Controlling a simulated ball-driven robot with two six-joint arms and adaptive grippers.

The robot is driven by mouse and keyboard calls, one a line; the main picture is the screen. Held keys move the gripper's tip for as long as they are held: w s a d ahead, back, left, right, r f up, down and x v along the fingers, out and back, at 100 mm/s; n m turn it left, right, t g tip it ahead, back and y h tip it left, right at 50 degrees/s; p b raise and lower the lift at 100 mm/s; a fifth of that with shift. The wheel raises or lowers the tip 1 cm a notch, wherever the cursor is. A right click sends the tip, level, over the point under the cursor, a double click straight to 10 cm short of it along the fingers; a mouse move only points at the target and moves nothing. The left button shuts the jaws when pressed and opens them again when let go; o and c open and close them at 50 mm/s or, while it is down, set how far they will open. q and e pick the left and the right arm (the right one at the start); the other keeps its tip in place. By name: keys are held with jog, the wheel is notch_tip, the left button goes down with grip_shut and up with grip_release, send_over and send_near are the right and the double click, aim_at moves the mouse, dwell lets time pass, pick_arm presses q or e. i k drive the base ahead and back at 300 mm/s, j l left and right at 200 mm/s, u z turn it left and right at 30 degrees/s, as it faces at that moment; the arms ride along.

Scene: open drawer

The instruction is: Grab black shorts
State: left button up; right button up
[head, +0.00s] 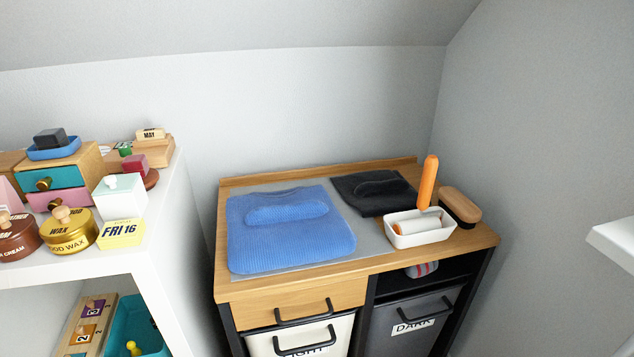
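Black folded cloth (350,194), which looks like the black shorts, lies flat at the back right of the wooden cabinet top (290,288). A smaller dark folded piece lies on it. It is on a grey mat (372,240), beside a blue folded knit garment (290,252). Neither of my grippers shows in the head view.
A white tray (424,239) with a lint roller and an orange handle (428,180) stands in front right of the black cloth. A wooden brush (460,206) is at the right edge. A white shelf (120,262) with several tins and boxes stands left. Below are a closed drawer and two bins.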

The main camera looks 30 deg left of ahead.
aim_at(375, 193)
jog(key=u, duration=0.65)
jog(key=i+u, duration=0.1)
jog(key=u, duration=0.25)
jog(key=i+l+u, duration=0.1)
jog(key=u, duration=0.25)
jog(key=i+l+u, duration=0.1)
jog(key=u, duration=0.25)
